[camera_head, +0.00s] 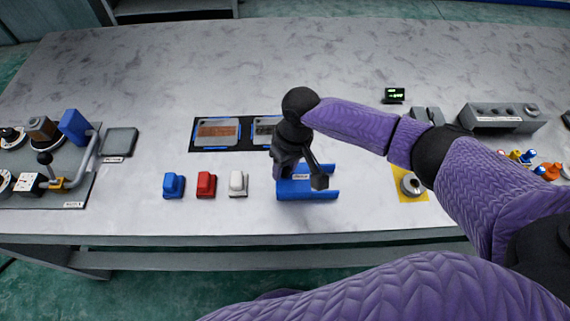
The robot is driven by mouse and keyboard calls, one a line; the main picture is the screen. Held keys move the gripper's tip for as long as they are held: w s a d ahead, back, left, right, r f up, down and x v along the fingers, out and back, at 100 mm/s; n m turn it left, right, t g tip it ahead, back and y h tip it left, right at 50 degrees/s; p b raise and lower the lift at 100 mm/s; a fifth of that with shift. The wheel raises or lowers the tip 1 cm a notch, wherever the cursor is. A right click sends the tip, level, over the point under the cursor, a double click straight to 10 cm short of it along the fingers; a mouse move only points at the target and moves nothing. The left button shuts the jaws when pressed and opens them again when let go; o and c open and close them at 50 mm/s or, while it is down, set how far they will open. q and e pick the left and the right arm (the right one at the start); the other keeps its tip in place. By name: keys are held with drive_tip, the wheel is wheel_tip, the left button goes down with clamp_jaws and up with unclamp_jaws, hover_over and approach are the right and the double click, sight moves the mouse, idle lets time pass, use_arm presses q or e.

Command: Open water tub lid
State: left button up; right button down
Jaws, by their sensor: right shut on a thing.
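My right gripper (300,174) reaches down from the right over the front middle of the table. It is shut at a blue U-shaped part (310,194) with a small pale label. The black fingers cover the back left of this part, so the exact grip is hidden. The part appears low at the tabletop, its two prongs pointing right. I cannot make out a tub or a lid for certain; the blue part may belong to it. My left gripper is not in view.
Blue (173,186), red (206,185) and white (238,184) small blocks stand left of the gripper. A black panel (197,146) lies behind them. A grey board with valves (80,190) is at left. A grey box (500,116) stands at right. The back tabletop is clear.

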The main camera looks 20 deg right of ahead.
idle(0.5)
drive_tip(key=shift+s+d+r+p, duration=0.15)
drive_tip(key=shift+d+p, duration=0.25)
drive_tip(key=d+p, duration=0.1)
drive_tip(key=d, duration=0.1)
drive_tip(key=s+d+p, duration=0.1)
drive_tip(key=d+p, duration=0.1)
drive_tip(key=d, duration=0.1)
drive_tip(key=shift+s+d, duration=0.25)
drive_tip(key=shift+d, duration=0.25)
drive_tip(key=shift+c, duration=1.5)
unclamp_jaws()
